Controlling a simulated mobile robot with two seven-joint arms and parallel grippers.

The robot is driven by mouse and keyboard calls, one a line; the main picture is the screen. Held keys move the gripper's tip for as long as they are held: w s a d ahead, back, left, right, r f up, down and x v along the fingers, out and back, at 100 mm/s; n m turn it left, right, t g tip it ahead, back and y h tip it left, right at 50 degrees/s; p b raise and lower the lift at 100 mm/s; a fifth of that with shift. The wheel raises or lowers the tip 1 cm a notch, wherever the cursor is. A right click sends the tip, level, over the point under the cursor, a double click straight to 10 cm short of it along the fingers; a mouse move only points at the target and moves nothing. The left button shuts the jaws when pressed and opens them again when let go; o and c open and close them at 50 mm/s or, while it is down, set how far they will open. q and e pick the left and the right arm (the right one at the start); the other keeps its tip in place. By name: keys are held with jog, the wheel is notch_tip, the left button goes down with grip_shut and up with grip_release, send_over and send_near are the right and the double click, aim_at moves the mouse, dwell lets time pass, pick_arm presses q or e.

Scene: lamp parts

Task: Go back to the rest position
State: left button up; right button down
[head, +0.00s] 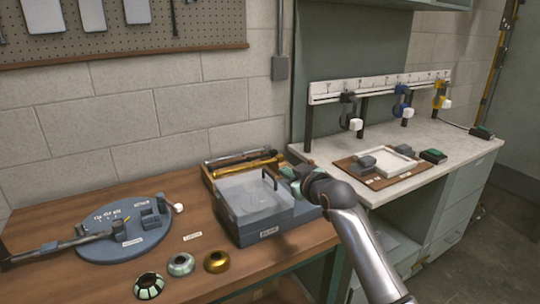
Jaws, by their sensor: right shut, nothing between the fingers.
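My right arm comes in from the lower right. Its gripper (287,172) is shut and empty, just beside the right end of the blue-grey box (258,232) with the clear lid. The gripper is small in view and partly hidden by its own wrist; I cannot tell whether it touches the box's handle (269,178). My left gripper is not in view. Three round lamp parts lie in a row on the wooden bench: a dark green one (149,286), a pale green one (181,264) and a gold one (216,261).
A blue round fixture (110,246) with a dark bar stands on the left of the wooden bench (120,194). A tray (240,160) with rods sits behind the box. The pale right-hand table (455,138) carries a brown board (372,180) and a rack (380,85).

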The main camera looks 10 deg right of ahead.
jog(key=shift+m+g, duration=0.5)
jog(key=shift+g, duration=0.1)
jog(key=s+f, duration=0.2)
jog(key=f, duration=0.2)
jog(key=s+f, duration=0.2)
jog(key=f, duration=0.3)
jog(key=s+f, duration=0.2)
jog(key=f, duration=0.2)
jog(key=shift+d+f, duration=0.15)
jog(key=shift+d, duration=0.05)
jog(key=s+f+m+g, duration=0.1)
jog(key=s+f, duration=0.9)
jog(key=f, duration=0.2)
jog(key=s+f+g, duration=0.1)
jog(key=s+f, duration=0.2)
jog(key=s, duration=0.5)
jog(key=s+d+f+m+g+h+p, duration=0.1)
jog(key=s+f, duration=0.3)
jog(key=s, duration=0.5)
jog(key=s+f+m, duration=0.1)
jog(key=s+f, duration=0.2)
jog(key=s, duration=0.5)
jog(key=shift+s+d+f+g, duration=0.2)
jog(key=shift+s+f+g, duration=0.15)
jog(key=shift+s+g, duration=0.05)
